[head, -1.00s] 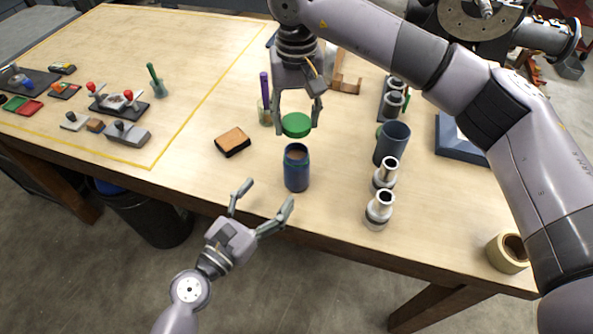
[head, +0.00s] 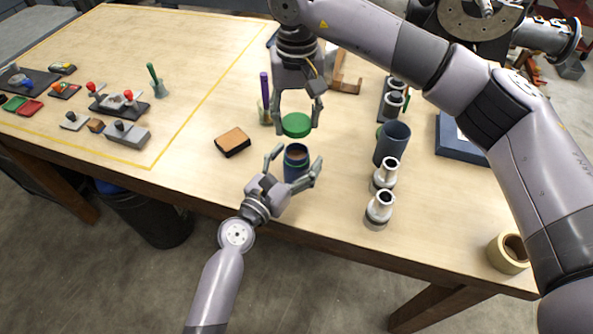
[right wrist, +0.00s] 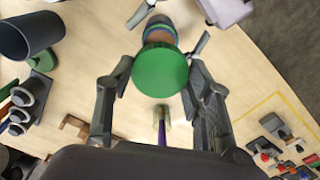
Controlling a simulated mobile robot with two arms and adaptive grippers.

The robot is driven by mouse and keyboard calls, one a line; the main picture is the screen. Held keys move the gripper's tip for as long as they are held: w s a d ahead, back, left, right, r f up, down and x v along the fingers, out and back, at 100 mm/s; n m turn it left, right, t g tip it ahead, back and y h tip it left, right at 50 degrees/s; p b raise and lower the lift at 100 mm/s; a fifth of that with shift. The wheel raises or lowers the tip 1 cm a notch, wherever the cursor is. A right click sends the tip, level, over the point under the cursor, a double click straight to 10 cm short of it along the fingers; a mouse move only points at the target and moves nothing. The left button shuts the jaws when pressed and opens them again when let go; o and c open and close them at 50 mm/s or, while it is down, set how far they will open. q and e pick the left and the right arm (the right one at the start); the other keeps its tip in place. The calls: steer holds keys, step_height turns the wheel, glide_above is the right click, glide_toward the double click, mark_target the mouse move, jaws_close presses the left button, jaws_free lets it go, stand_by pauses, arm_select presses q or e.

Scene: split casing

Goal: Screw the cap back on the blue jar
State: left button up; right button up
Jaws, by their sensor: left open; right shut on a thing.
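The blue jar (head: 296,165) stands upright and uncapped on the table, with brownish contents showing at its mouth. The green cap (head: 296,125) is held above the jar by my right gripper (head: 297,112), which is shut on it. The cap (right wrist: 161,72) also shows between the fingers in the right wrist view and covers part of the jar (right wrist: 160,30) beyond it. My left gripper (head: 296,167) is open, with its fingers on either side of the jar. I cannot tell whether they touch it.
A brown-topped block (head: 233,141) lies left of the jar. A dark blue-grey cup (head: 392,145) and silver fittings (head: 379,207) stand to the right. A purple stick in a holder (head: 265,110) is behind. A tape roll (head: 508,254) lies near the right corner.

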arm_select(q)
steer(key=shift+c, duration=0.2)
jaws_close()
arm_select(e)
glide_above(296, 158)
steer(key=shift+f, duration=2.5)
